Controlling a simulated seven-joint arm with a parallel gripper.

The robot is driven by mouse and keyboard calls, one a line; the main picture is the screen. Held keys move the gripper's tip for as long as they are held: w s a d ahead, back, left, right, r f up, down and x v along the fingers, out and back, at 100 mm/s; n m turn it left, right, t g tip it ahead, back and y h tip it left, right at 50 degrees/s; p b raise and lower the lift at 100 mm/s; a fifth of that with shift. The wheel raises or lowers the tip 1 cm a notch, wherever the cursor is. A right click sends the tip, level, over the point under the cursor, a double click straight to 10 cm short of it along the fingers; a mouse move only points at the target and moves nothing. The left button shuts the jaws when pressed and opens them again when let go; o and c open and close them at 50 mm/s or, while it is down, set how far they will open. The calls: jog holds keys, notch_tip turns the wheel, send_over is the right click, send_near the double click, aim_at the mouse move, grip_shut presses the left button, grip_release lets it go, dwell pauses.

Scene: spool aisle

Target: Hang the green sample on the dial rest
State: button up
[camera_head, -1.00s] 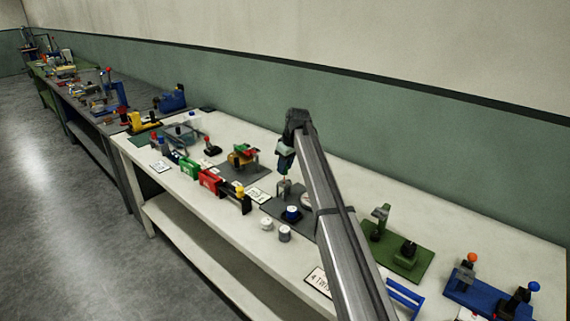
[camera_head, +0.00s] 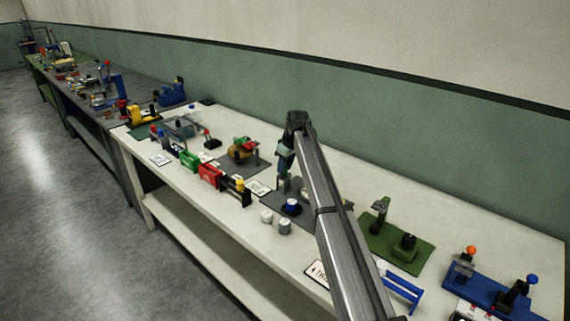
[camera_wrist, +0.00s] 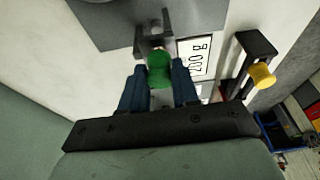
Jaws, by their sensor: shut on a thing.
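My gripper (camera_wrist: 158,88) has its blue fingers shut on the green sample (camera_wrist: 159,68) in the wrist view. In the head view my gripper (camera_head: 284,166) is above the white bench, partly behind my arm, and the sample is too small to make out. A grey forked bracket (camera_wrist: 154,42), which looks like the dial rest, stands just beyond the sample on a grey plate. The sample overlaps it in the picture, and I cannot tell whether they touch. In the head view the grey plate (camera_head: 271,199) is largely hidden by my arm.
A black stand with a yellow knob (camera_wrist: 262,75) and a printed card (camera_wrist: 196,56) are to the right of the fingers. A blue-topped spool (camera_head: 292,206) and two pale spools (camera_head: 284,226) stand near the front edge. A green fixture (camera_head: 400,245) is to the right.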

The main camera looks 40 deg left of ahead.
jog(key=shift+f, duration=0.4)
jog(key=o, duration=1.1)
jog(key=shift+r, duration=0.1)
jog(key=v, duration=1.3)
jog(key=shift+r, duration=0.3)
